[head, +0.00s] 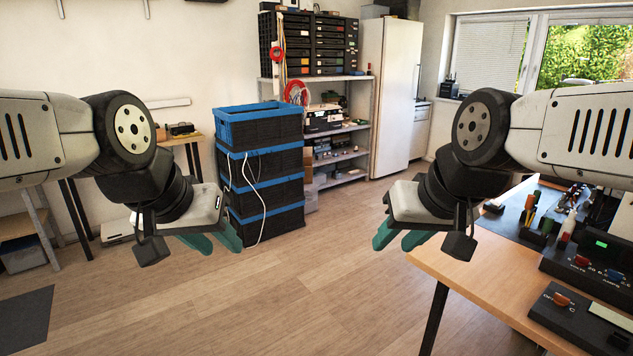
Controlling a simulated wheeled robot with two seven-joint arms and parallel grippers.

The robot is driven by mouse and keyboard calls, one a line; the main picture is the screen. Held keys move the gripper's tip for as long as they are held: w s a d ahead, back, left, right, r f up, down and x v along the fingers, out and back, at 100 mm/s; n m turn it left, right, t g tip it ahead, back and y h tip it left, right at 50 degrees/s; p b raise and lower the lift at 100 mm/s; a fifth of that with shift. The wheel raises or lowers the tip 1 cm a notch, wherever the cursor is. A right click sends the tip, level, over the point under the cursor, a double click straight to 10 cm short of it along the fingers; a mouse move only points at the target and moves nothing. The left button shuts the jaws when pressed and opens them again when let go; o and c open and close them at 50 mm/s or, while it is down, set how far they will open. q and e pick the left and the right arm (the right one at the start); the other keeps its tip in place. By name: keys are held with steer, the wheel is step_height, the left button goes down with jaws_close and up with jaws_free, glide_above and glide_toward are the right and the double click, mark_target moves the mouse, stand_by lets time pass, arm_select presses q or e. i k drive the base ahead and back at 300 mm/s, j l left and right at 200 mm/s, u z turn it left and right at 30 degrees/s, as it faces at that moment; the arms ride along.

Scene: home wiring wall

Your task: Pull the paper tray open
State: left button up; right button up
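I cannot make out a paper tray or a printer in the head view. My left gripper (221,249) hangs in mid-air left of the middle, in front of the stacked crates. Its two teal fingers are apart with nothing between them. My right gripper (392,245) hangs in mid-air right of the middle, near the left edge of the workbench. Its teal fingers are also apart and empty. Neither gripper touches anything.
Black and blue crates (267,131) stand stacked on the wooden floor (270,300). Behind them is a shelf rack (346,128) beside a white cabinet (393,95). A workbench (470,268) with tools and devices is at right. The middle floor is clear.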

mark_target(313, 126)
steer(key=i+l, duration=0.1)
steer(key=i, duration=1.65)
steer(key=i+l, duration=0.1)
steer(key=i, duration=1.65)
steer(key=i+l, duration=0.1)
steer(key=i, duration=1.6)
steer(key=i+l+u, duration=0.2)
steer(key=i, duration=0.4)
steer(key=i+l+u, duration=0.2)
steer(key=i, duration=0.4)
steer(key=j, duration=0.1)
